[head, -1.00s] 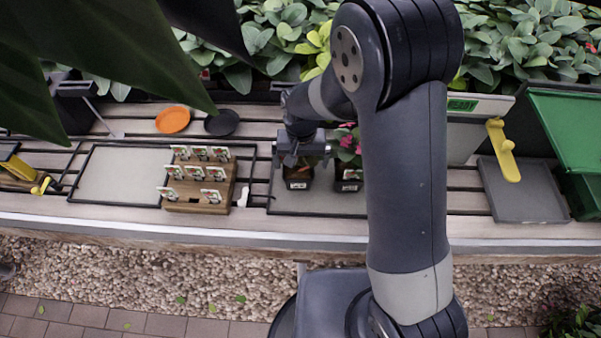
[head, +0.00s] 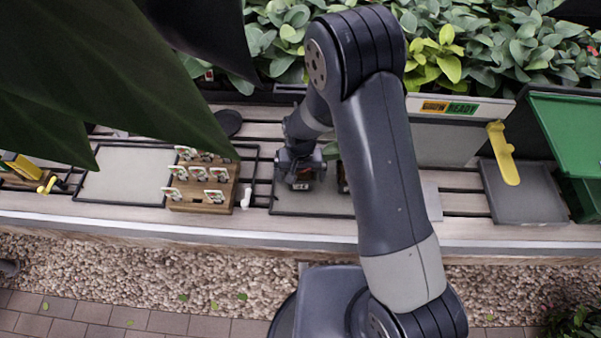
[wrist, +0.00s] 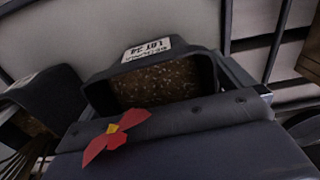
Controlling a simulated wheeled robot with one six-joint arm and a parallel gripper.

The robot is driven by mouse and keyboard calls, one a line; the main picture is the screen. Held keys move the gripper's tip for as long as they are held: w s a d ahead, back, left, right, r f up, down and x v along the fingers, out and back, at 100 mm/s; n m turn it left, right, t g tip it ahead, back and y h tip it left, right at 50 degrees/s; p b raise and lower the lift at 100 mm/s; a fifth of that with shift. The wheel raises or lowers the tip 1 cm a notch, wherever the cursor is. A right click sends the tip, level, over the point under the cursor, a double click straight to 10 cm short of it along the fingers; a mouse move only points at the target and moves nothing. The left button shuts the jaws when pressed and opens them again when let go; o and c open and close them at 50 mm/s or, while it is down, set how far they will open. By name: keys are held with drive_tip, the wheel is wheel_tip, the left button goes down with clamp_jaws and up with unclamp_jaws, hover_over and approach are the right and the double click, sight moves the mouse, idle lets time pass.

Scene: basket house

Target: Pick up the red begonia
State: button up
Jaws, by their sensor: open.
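A red begonia flower (wrist: 115,130) with a yellow centre shows in the wrist view, overlapping my gripper's dark body. Behind it is a dark square pot (wrist: 205,62) of brown soil with a white "LOT 24" label (wrist: 148,47). I cannot tell for sure that the flower grows from this pot. In the head view my gripper (head: 301,168) is low over a dark pot (head: 300,186), open, pointing down. Its fingers are mostly hidden, and I see no clear grip. A second dark pot (wrist: 40,95) stands to the left in the wrist view; my arm partly hides it in the head view.
The pots stand on a grey tray (head: 333,206) on a slatted bench. A wooden rack (head: 203,197) of plant cards stands left, beside another grey tray (head: 125,178). A sign panel (head: 455,140) and a dark tray (head: 525,192) are right. Large leaves overhang the upper left.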

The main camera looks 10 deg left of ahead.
drive_tip(key=shift+c, duration=0.3)
drive_tip(key=c, duration=1.1)
